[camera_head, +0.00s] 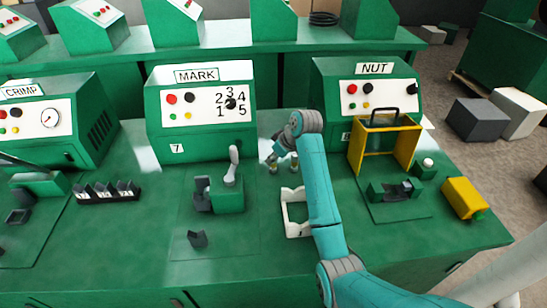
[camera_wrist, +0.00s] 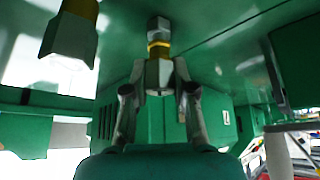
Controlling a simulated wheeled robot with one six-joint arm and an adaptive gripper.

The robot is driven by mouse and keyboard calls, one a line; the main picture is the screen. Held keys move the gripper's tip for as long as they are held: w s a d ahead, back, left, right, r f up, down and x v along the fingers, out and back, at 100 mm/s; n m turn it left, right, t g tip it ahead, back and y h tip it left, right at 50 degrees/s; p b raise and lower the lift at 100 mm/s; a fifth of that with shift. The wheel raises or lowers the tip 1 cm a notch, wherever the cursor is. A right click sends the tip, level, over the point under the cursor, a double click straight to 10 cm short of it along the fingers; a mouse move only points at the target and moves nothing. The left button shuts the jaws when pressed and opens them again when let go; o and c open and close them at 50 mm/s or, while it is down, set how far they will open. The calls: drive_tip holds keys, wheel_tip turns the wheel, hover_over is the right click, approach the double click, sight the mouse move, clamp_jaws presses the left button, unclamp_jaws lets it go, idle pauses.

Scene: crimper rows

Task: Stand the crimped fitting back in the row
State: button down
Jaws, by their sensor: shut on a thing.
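My gripper (camera_head: 271,158) is low over the bench behind the white frame, its fingers pointing left and down. In the wrist view my gripper (camera_wrist: 160,92) is shut on a fitting (camera_wrist: 158,50) with a grey faceted body, a yellow band and a dark end. It also shows small in the head view (camera_head: 273,169). I cannot tell whether its end touches the bench. A second fitting (camera_head: 294,163) stands just to the right of it. It shows large at the upper left of the wrist view (camera_wrist: 68,38), apart from the fingers, with its outer end cut off.
A white frame (camera_head: 288,222) lies in front of the fittings. A green fixture with a lever (camera_head: 229,196) stands to the left. The MARK box (camera_head: 203,140) is close behind left, and the NUT box (camera_head: 335,100) and yellow frame (camera_head: 356,145) are right of my arm.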

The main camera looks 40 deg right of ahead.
drive_tip(key=c, duration=0.9)
unclamp_jaws()
drive_tip(key=shift+f, duration=0.1)
drive_tip(key=shift+c, duration=0.2)
drive_tip(key=v, duration=1.2)
drive_tip(key=shift+s+a, duration=0.1)
